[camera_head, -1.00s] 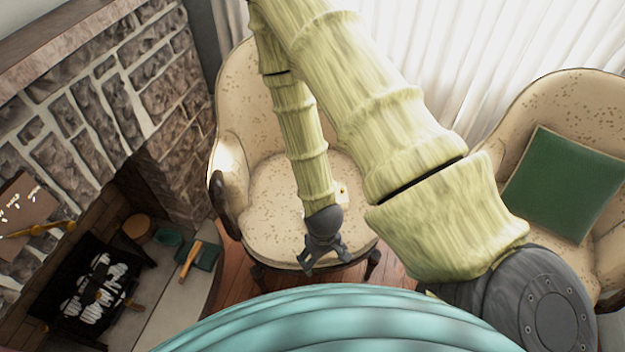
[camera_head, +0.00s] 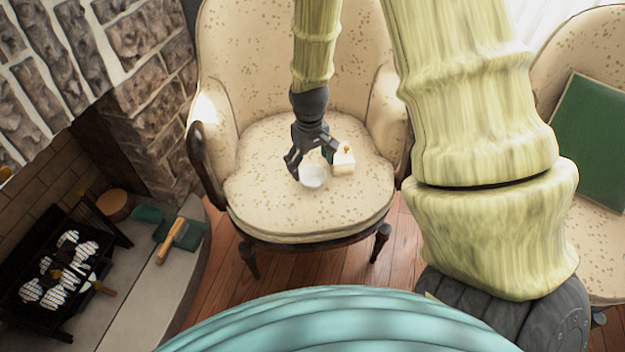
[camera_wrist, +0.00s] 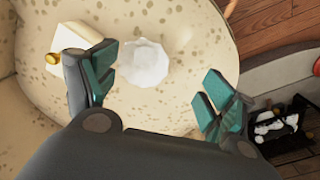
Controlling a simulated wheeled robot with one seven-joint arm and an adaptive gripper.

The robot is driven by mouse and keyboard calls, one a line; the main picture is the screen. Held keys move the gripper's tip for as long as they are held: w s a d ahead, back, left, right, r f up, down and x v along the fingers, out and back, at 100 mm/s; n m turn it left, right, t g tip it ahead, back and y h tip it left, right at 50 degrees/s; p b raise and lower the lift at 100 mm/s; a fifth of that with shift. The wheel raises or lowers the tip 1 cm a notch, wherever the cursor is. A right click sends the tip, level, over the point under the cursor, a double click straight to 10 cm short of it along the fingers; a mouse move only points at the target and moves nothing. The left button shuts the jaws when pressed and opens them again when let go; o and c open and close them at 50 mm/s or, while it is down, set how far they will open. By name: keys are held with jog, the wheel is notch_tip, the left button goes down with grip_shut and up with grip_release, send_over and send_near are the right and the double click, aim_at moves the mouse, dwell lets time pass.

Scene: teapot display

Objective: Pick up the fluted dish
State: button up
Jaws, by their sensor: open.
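The fluted dish (camera_head: 312,176) is a small white round dish with a scalloped edge. It rests on the seat of the cream spotted armchair (camera_head: 270,205). In the wrist view the dish (camera_wrist: 144,63) lies beyond the fingertips, nearer the left finger. My gripper (camera_head: 311,163) is above the seat at the dish's back edge in the head view. Its teal-padded fingers stand wide apart in the wrist view (camera_wrist: 160,95), with nothing held between them. I cannot tell the height of the fingers above the dish.
A cream block-shaped item with a gold knob (camera_head: 343,160) sits right beside the dish, close to one finger. The chair's wooden-fronted arms flank the seat. The front of the seat is clear.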

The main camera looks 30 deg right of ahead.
jog(key=w+d+b, duration=0.1)
jog(key=w+b, duration=0.1)
jog(key=b, duration=0.4)
send_over(313, 182)
jog(key=f, duration=0.4)
jog(key=shift+s+a+f, duration=0.15)
jog(key=shift+a, duration=0.05)
jog(key=shift+w+d+f+b, duration=0.15)
jog(key=shift+f+b, duration=0.3)
jog(key=shift+f, duration=0.95)
jog(key=shift+w+f+b, duration=0.1)
jog(key=shift+f+b, duration=0.35)
jog(key=shift+f, duration=0.95)
jog(key=c, duration=0.8)
jog(key=shift+r, duration=0.15)
